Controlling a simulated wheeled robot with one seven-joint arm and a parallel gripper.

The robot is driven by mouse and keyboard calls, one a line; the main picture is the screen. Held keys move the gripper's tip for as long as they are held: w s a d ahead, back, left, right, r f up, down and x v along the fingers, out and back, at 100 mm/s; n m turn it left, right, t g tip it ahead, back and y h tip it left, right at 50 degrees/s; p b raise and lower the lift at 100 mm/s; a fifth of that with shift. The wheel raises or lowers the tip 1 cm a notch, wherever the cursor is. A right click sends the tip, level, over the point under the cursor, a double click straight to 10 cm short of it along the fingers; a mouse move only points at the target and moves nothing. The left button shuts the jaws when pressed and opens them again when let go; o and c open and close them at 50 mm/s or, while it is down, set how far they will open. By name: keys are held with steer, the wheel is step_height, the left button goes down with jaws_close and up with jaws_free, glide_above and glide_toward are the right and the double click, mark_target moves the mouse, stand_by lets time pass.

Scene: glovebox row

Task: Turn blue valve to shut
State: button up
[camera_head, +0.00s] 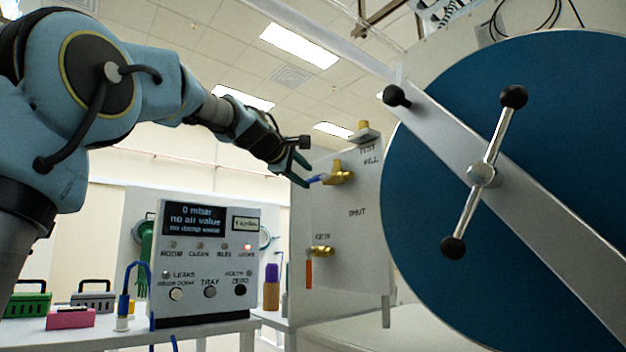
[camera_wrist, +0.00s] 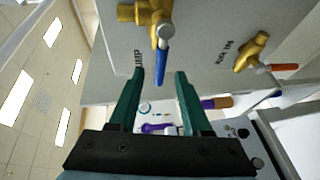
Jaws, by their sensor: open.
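The blue valve has a brass body (camera_head: 342,173) on the grey panel (camera_head: 345,235), with a blue lever (camera_head: 318,179) pointing left toward my gripper (camera_head: 305,173). In the wrist view the brass body (camera_wrist: 150,12) is at the top and the blue lever (camera_wrist: 161,66) points down between the two green fingertips (camera_wrist: 159,72). My gripper is open, with a finger on either side of the lever in that picture. I cannot tell whether a finger touches it. The "SHUT" label (camera_head: 357,212) is printed on the panel below the valve.
A second brass valve with an orange lever (camera_head: 309,273) hanging down is lower on the panel. A large blue round door (camera_head: 430,150) with a grey bar stands close on the right. A control box (camera_head: 205,260) stands on the bench at lower left.

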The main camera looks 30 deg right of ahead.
mark_target(312, 181)
steer(key=shift+p+x, duration=0.45)
steer(key=shift+x, duration=1.85)
jaws_close()
